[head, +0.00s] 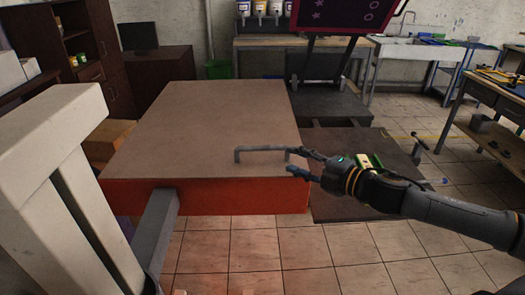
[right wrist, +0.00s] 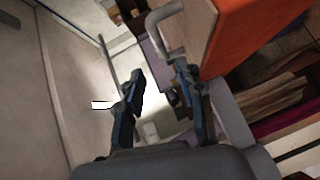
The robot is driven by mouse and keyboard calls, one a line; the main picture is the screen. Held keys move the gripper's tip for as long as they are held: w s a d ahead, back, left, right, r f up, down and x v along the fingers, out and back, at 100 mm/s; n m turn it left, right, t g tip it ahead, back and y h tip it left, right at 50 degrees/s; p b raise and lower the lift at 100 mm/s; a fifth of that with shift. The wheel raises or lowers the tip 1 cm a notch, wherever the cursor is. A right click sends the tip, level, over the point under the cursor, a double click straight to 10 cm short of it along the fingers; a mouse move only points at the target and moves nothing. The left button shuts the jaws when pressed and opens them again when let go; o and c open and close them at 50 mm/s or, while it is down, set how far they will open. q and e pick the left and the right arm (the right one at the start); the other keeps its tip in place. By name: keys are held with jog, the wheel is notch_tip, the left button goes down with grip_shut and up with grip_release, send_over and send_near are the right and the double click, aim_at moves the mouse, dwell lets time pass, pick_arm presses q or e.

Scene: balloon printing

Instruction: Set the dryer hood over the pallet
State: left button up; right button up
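The dryer hood (head: 205,115) is a wide box with a flat brown top and orange sides, on a grey arm. A grey U-shaped handle (head: 262,149) is at its near right part. In the right wrist view the orange side (right wrist: 255,30) and handle (right wrist: 158,35) show at the top. My right gripper (head: 300,162) is just right of the handle, fingers apart. In the right wrist view the gripper (right wrist: 160,80) is open and empty, with the handle just beyond its fingertips. A dark flat board (head: 350,180), possibly the pallet, lies right of the hood. My left gripper is out of view.
A pale column (head: 40,150) stands at the near left. A dark panel with a pink edge (head: 335,18) rises behind the dark boards. A workbench (head: 495,95) is at the right. Tiled floor (head: 300,255) is open in front of the hood.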

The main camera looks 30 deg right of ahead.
aim_at(265, 149)
jog(key=shift+x, duration=1.85)
jog(key=shift+w+a+p, duration=0.1)
jog(key=shift+w+p, duration=0.5)
jog(key=shift+w, duration=0.3)
jog(key=shift+p+x, duration=0.45)
jog(key=shift+x, duration=0.3)
jog(key=p+x, duration=0.1)
jog(key=x, duration=0.2)
jog(key=shift+w+a+p, duration=0.2)
jog(key=shift+w+p, duration=0.15)
jog(key=shift+w+a+f, duration=0.25)
jog(key=shift+w+a, duration=0.05)
jog(key=shift+w, duration=0.3)
grip_shut()
